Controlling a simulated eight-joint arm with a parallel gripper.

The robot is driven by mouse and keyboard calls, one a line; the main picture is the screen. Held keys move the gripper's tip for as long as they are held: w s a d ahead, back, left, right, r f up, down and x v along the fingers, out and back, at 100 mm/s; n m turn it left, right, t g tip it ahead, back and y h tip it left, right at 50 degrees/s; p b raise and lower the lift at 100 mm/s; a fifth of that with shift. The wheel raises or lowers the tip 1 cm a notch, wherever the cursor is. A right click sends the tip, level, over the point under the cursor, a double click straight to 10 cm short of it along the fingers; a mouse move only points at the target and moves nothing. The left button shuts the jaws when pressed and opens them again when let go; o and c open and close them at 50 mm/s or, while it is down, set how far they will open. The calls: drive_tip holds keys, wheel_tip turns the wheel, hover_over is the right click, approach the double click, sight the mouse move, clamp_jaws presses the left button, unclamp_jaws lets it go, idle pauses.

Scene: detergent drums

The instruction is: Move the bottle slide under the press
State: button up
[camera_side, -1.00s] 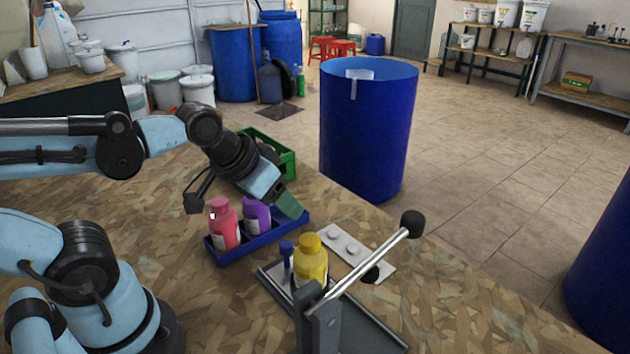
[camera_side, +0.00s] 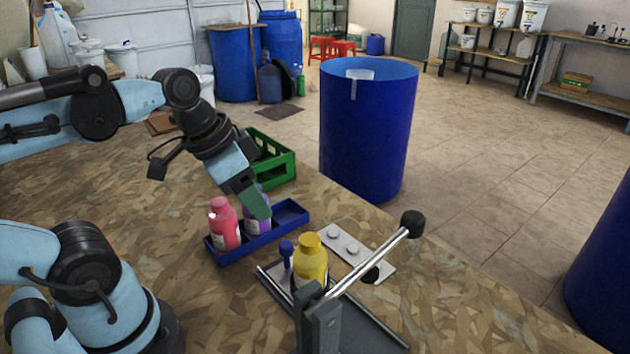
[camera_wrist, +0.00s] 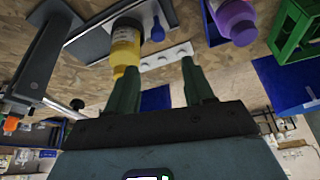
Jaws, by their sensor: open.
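A yellow bottle (camera_side: 310,262) stands upright on the grey slide track of the press, beside a blue knob (camera_side: 286,249). The press has a dark post (camera_side: 322,325) and a silver lever (camera_side: 368,263) slanting up to a black ball. My gripper (camera_side: 260,208) has green fingers and overlaps the purple bottle in the side view, above the blue tray. In the wrist view my gripper (camera_wrist: 160,72) is open with nothing held between its fingers. The yellow bottle (camera_wrist: 127,40) and blue knob (camera_wrist: 157,31) appear beyond the fingers there. The slide is partly hidden by the bottle.
A blue tray (camera_side: 290,214) holds a pink bottle (camera_side: 224,226) and a purple bottle (camera_side: 263,223); its right end is empty. A white plate with round knobs (camera_side: 338,238) lies near the press. A green crate (camera_side: 275,172) stands behind. A large blue drum (camera_side: 367,130) stands beyond the table.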

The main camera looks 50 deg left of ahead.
sight(286, 244)
drive_tip(key=shift+x, duration=5.85)
drive_tip(key=shift+s+d+f, duration=0.1)
drive_tip(key=shift+d, duration=0.05)
clamp_jaws()
